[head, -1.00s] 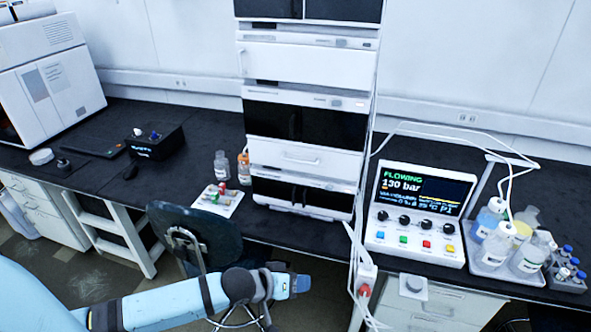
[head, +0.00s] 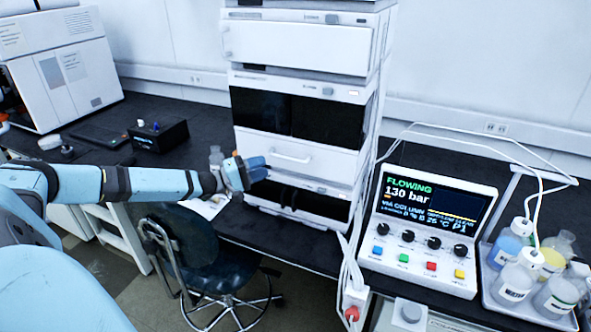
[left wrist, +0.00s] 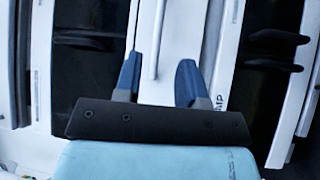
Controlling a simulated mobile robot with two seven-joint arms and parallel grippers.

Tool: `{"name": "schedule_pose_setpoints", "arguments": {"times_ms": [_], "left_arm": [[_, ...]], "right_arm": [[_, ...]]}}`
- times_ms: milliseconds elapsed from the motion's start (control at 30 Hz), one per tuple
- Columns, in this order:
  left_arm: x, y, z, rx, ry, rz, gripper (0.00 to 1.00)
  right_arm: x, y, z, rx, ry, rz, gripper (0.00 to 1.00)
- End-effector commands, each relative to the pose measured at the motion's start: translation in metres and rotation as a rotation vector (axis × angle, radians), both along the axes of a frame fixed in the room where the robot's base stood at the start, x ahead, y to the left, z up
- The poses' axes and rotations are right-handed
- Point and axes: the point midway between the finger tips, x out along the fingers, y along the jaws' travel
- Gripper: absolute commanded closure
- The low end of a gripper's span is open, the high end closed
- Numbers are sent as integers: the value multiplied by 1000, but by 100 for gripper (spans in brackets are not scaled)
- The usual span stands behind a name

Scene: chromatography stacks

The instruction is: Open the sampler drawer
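The sampler drawer is a white panel (head: 318,164) in the instrument stack, with a bar handle (head: 290,157) across its front. It looks shut. A dark-windowed module sits directly above it and another below it. My left gripper (head: 262,169) is at the left part of the drawer front, near the handle's left end. In the left wrist view its two blue fingers (left wrist: 157,78) are apart with nothing clamped. The handle (left wrist: 155,45) shows as a white upright bar between them, nearer the left finger. I cannot tell whether they touch it. My right gripper is not in view.
A control panel (head: 428,235) reading "FLOWING 130 bar" stands right of the stack. A tray (head: 552,318) of bottles is farther right. A dark chair (head: 205,262) stands in front of the bench. A small bottle (head: 216,157) is behind my left gripper.

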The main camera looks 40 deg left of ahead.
Motion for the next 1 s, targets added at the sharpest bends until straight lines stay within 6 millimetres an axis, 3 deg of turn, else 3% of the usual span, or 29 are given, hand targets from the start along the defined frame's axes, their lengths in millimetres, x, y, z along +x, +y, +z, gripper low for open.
{"name": "schedule_pose_setpoints", "arguments": {"times_ms": [200, 500, 900, 1000], "left_arm": [[21, -12, 5, -1, -4, 0, 63], [57, -31, 10, -1, -2, 0, 63], [65, -36, 9, 1, 0, -1, 63], [65, -35, 9, 1, 0, -1, 86]], "right_arm": [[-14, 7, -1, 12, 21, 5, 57], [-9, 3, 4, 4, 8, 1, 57], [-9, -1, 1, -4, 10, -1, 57], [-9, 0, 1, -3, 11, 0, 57]]}}
